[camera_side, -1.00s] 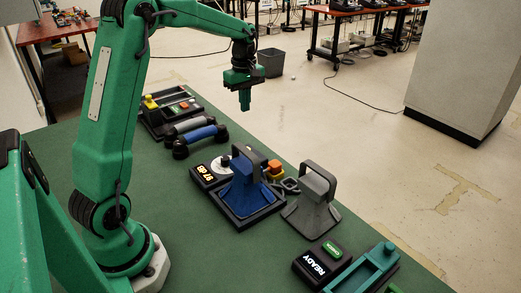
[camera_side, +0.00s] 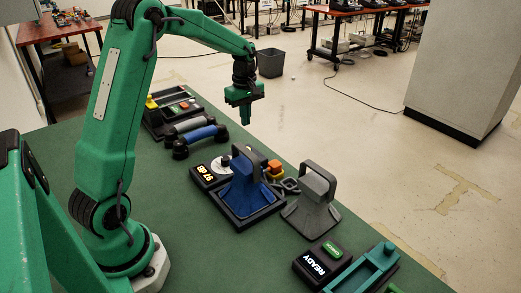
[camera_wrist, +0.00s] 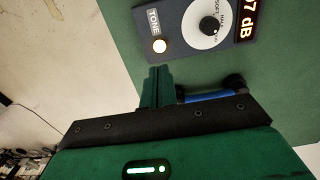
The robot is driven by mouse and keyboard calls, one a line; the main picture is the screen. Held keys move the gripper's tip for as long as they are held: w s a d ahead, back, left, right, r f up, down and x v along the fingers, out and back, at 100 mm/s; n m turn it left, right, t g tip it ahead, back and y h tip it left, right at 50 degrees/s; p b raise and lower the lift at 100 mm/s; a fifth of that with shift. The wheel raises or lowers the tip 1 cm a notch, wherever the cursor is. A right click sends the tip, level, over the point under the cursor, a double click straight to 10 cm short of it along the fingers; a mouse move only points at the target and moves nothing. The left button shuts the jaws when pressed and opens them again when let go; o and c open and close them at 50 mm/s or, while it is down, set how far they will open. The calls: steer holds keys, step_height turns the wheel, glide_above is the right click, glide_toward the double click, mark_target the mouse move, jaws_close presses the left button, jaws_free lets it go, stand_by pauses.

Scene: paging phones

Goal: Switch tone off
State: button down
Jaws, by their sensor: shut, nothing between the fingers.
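The dark tone panel (camera_wrist: 180,50) is at the top of the wrist view. It carries a TONE label (camera_wrist: 153,21), a round white button (camera_wrist: 159,46) that looks lit, and a white dial (camera_wrist: 208,27). A lit orange dB display (camera_wrist: 246,22) is cut off by the frame edge. In the side view the display (camera_side: 204,175) and dial (camera_side: 222,163) sit beside the blue horn (camera_side: 247,185); I cannot make out the button there. My gripper (camera_side: 245,121) is shut and empty, in the air above the table. Its fingertips (camera_wrist: 157,72) appear just below the button in the wrist view.
A blue handset (camera_side: 201,137) and grey handset (camera_side: 187,126) lie near a control box (camera_side: 152,123). An orange block (camera_side: 273,166) is behind the blue horn. A grey horn (camera_side: 315,196) and READY box (camera_side: 316,266) stand to the right. Bare green table (camera_side: 205,240) lies in front.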

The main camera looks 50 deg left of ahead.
step_height(320, 180, down, 9)
steer(key=shift+f, duration=0.1)
stand_by(0.4)
steer(key=shift+s+f, duration=0.1)
steer(key=shift+f, duration=1)
steer(key=shift+r, duration=0.1)
step_height(320, 180, up, 15)
steer(key=shift+w, duration=0.25)
stand_by(0.5)
